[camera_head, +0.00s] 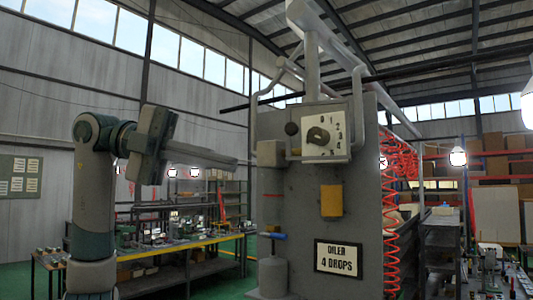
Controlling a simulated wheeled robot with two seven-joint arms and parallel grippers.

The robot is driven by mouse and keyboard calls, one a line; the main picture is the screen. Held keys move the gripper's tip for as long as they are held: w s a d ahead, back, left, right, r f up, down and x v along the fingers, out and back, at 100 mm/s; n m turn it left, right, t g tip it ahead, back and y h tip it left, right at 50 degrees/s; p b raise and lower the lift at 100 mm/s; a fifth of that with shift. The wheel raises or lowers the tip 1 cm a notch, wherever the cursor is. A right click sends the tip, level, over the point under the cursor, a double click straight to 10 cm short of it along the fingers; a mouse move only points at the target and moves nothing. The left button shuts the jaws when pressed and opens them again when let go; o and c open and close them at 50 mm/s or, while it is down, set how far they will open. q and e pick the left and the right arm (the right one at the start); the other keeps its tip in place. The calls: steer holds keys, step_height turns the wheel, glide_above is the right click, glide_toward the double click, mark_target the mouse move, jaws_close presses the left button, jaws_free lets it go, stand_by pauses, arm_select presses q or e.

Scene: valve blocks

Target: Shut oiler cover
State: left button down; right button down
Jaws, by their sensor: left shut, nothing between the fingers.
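A grey upright panel (305,220) stands at the centre and carries a sign (338,258) reading "OILER 4 DROPS". A white dial plate (340,145) with a round knob (318,136) and numbers sits near its top. A small pale grey block (270,153) is at the panel's upper left edge; I cannot tell whether it is the oiler cover. My left gripper (236,163) is shut and empty, its long fingers pointing right at that block's height. The tips end just left of the panel; contact cannot be told. My right gripper is out of view.
A yellow block (331,201) is on the panel's face. A grey cylinder (273,278) with a blue handle (272,236) stands at its lower left. Red coiled hoses (392,200) hang on its right side. A cluttered workbench (185,243) stands behind, left.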

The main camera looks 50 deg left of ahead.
arm_select(q)
steer(key=s+d+r+n+t+y+b, duration=0.1)
steer(key=s+d+r+n+t+y, duration=0.1)
steer(key=s+d+n+t+y, duration=0.2)
steer(key=s+n+t+y, duration=0.1)
steer(key=n+t+y, duration=0.2)
steer(key=shift+y, duration=0.4)
steer(key=shift+w+r, duration=0.1)
steer(key=p, duration=0.3)
glide_toward(294, 151)
steer(key=w+d, duration=0.2)
steer(key=d, duration=0.1)
steer(key=shift+w+a, duration=0.45)
steer(key=shift+w, duration=0.25)
steer(key=shift+w+a, duration=0.45)
steer(key=shift+w, duration=0.5)
